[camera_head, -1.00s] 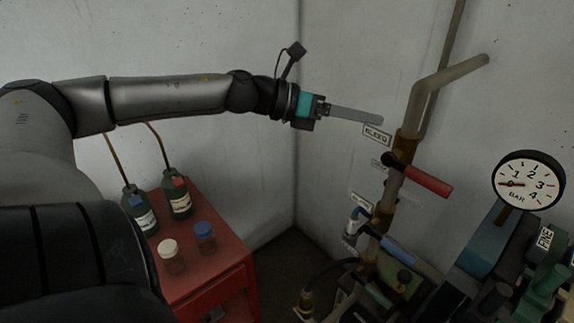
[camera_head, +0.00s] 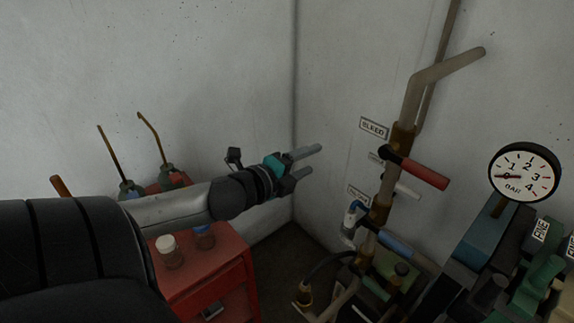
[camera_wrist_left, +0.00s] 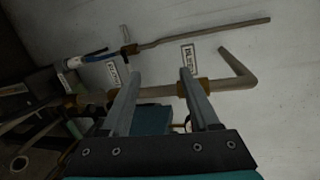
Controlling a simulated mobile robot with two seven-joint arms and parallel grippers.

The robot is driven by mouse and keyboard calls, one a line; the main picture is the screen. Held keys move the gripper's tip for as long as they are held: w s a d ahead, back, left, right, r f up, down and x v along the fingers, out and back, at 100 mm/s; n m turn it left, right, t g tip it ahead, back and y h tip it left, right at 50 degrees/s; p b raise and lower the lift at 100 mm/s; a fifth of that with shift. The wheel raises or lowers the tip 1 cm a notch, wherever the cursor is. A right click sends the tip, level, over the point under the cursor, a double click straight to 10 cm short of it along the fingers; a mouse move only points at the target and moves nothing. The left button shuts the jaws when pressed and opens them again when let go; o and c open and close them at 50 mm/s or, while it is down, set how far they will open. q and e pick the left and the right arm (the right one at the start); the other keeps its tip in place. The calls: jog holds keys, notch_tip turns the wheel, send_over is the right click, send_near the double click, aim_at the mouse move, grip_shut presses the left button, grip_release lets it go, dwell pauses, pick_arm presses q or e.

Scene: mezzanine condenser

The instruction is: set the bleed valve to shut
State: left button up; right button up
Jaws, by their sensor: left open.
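The bleed valve has a red lever handle (camera_head: 418,171) with a black hub on a brown vertical pipe. The handle sticks out across the pipe, to the right and slightly down. The BLEED label (camera_head: 374,128) is on the wall just left of the pipe, and a label also shows in the left wrist view (camera_wrist_left: 188,57). My left gripper (camera_head: 314,161) is open and empty, left of the valve and apart from it. Its two fingers (camera_wrist_left: 158,84) spread in the left wrist view, with the pipe beyond them; the red handle is not clear there. My right gripper is out of view.
A blue-handled valve (camera_head: 396,243) sits lower on the pipework. A round pressure gauge (camera_head: 524,173) stands at the right, its needle near 0. A red cabinet (camera_head: 225,262) with bottles and jars is at lower left. Bare wall lies behind the gripper.

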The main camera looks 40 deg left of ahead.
pick_arm(q)
jog(key=s+d+f+n+g+y+b, duration=0.1)
jog(key=s+d+f+n+g, duration=0.1)
jog(key=s+f+n, duration=0.3)
jog(key=s+d+f+n+g+y+b, duration=0.1)
jog(key=s+d+f+n+g, duration=0.2)
jog(key=f, duration=1)
jog(key=shift+s+f+n+g+y, duration=0.35)
jog(key=shift+s+n+g, duration=0.65)
jog(key=shift+s+n, duration=0.85)
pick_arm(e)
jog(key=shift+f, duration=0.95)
pick_arm(q)
jog(key=shift+w+n, duration=0.35)
